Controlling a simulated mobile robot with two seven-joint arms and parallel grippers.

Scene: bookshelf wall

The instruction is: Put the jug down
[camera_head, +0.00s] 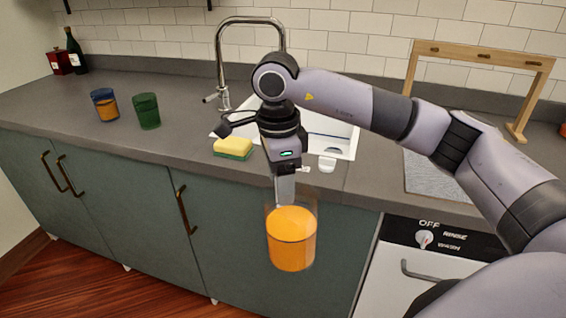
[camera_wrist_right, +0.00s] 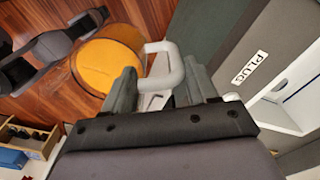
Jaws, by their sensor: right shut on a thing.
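The jug (camera_head: 291,240) is clear with orange liquid in it. It hangs upright in front of the counter's front edge, before the teal cabinet doors, with nothing under it in view. My right gripper (camera_head: 284,188) is shut on its handle from above. In the right wrist view the jug (camera_wrist_right: 108,65) shows its orange contents, and its white handle (camera_wrist_right: 163,68) is between the fingers of the right gripper (camera_wrist_right: 165,88). My left gripper is not in view in the head view.
The grey counter (camera_head: 165,90) has free room left of the sink (camera_head: 325,135). A blue-rimmed glass with orange liquid (camera_head: 105,106) and a green glass (camera_head: 146,111) stand there. A yellow sponge (camera_head: 233,147) lies near the front edge. A wooden rack (camera_head: 484,55) stands right.

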